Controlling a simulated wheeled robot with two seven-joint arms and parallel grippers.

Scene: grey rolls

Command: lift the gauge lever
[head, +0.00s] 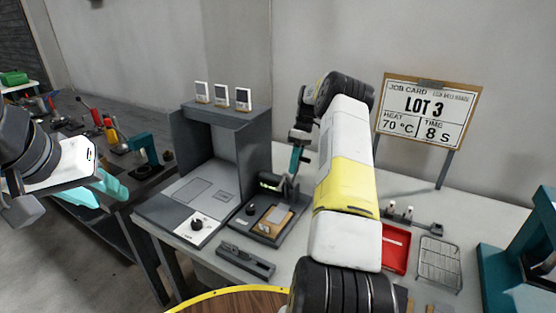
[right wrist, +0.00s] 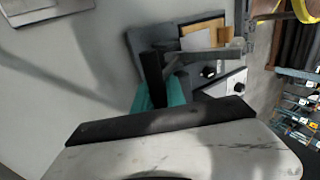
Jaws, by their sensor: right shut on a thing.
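The gauge (head: 262,232) is a dark flat unit on the bench with a small display, a black knob and a tan pad. Its grey gauge lever (head: 289,190) rises at the back right; in the right wrist view the lever (right wrist: 208,54) runs as a grey bar to the fingers. My right gripper (head: 295,160) reaches down from behind and is shut on the lever; its teal and black fingers (right wrist: 164,85) hide the gripped end. My left gripper (head: 98,190) is at the far left, away from the gauge, with its teal fingers apart and empty.
A grey press-like station (head: 213,150) with a knob stands left of the gauge. A dark fixture (head: 246,262) lies in front. A red tray (head: 396,248), a wire rack (head: 438,262) and a teal machine (head: 520,250) are to the right. A job card (head: 427,112) stands behind.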

